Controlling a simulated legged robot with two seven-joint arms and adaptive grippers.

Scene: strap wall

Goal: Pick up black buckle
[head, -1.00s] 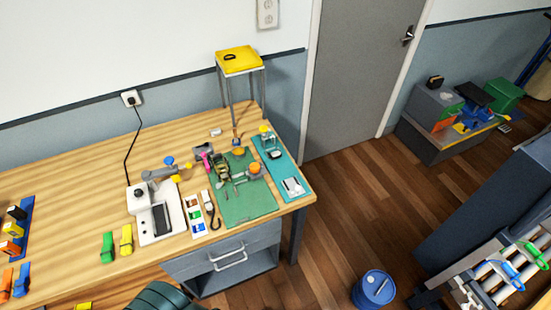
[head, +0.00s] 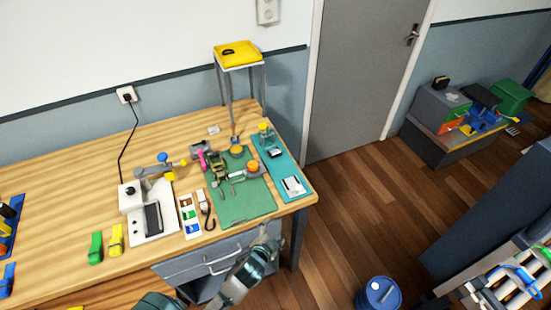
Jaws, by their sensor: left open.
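A small black piece, too small to identify surely as the buckle, lies on the yellow tray (head: 245,57) on top of a tall metal stand at the back of the bench. Another small black-and-white piece (head: 275,153) lies on the teal mat (head: 297,197) at the bench's right end. My left gripper (head: 265,234) is open and empty, in front of the bench's front edge near the drawer. It is well short of both dark pieces. My right gripper is out of view.
The green mat (head: 243,207) holds clustered small parts. A white press-like device (head: 152,218) and green (head: 96,247) and yellow (head: 116,239) clips stand left of it. A blue drum (head: 378,295) stands on the floor at right. Open floor lies between bench and door.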

